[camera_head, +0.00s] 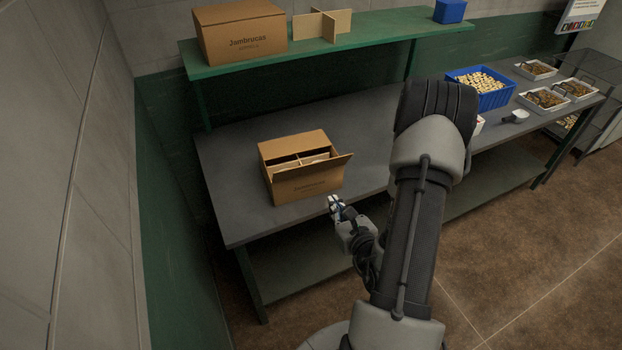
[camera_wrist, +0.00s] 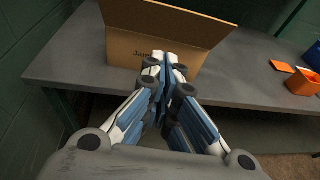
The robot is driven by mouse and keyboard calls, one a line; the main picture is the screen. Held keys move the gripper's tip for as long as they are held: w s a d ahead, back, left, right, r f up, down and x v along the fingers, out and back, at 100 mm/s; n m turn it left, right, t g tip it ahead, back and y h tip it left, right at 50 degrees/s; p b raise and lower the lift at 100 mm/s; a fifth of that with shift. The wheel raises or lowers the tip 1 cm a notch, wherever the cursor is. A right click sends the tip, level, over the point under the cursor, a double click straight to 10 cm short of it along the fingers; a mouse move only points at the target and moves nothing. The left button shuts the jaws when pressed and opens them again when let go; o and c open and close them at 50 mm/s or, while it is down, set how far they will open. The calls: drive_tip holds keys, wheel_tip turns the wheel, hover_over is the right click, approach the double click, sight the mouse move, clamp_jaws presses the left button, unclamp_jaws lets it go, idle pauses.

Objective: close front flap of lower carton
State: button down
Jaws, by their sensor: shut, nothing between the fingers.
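The lower carton (camera_head: 304,182) is a brown cardboard box on the grey table, with dividers visible through its open top. Its front flap (camera_head: 316,173) stands out from the front top edge, tilted outward and up toward the viewer. In the wrist view the front flap (camera_wrist: 168,20) spans the top of the carton (camera_wrist: 185,55), whose front face carries partly hidden print. My gripper (camera_head: 333,201) is shut and empty, in front of the carton near the table's front edge. In the wrist view its fingertips (camera_wrist: 166,60) overlap the front face below the flap; contact cannot be told.
A closed carton (camera_head: 240,32), a cardboard divider (camera_head: 322,25) and a blue box (camera_head: 450,11) stand on the green shelf above. A blue crate (camera_head: 482,90) and several trays are at the right.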

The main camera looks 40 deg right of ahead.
drive_tip(key=shift+w+f+b, duration=0.55)
drive_tip(key=shift+w+b, duration=0.6)
drive_tip(key=shift+b, duration=1.1)
approach(312, 168)
drive_tip(key=w+f, duration=0.2)
drive_tip(key=w, duration=0.1)
drive_tip(key=shift+w+d+r, duration=0.3)
drive_tip(key=shift+w+d, duration=0.3)
drive_tip(key=shift+d, duration=0.1)
